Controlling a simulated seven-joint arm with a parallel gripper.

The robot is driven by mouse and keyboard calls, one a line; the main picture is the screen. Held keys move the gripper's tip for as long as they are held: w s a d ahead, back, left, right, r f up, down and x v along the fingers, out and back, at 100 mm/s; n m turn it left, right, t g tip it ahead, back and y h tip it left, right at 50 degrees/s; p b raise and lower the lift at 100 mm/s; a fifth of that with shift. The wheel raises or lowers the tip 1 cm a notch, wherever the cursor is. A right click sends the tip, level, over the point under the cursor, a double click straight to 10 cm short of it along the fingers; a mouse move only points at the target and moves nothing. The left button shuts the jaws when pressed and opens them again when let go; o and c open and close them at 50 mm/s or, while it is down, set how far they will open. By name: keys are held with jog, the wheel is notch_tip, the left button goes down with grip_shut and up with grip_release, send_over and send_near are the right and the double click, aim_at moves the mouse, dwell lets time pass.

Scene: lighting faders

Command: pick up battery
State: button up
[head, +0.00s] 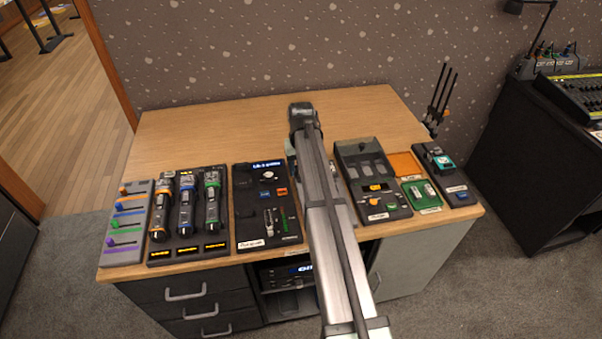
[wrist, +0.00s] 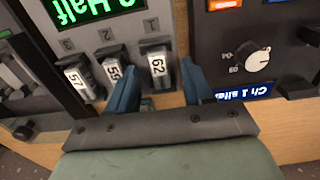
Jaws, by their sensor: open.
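Small pale items that look like batteries lie in a green tray (head: 421,195) at the right of the desk; the items (head: 424,191) are too small to make out well. In the wrist view my gripper (wrist: 160,72) is open, its two blue fingers apart with nothing held. A white block marked 62 (wrist: 158,66) on a grey panel (wrist: 155,20) shows between the fingers; I cannot tell whether they touch it. No battery is clear in the wrist view. In the head view my arm hides the gripper and part of the desk's middle.
An orange tray (head: 404,163) lies behind the green one. A dark slotted unit (head: 350,152) stands left of them, and a device box (head: 447,178) right. Flashlights (head: 185,212) and a slider board (head: 112,245) fill the left. The desk's back strip is clear.

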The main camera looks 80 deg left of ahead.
jog(key=shift+f, duration=0.3)
grip_shut()
dwell(0.3)
jog(key=shift+r, duration=0.15)
notch_tip(320, 180, up, 14)
dwell(1.2)
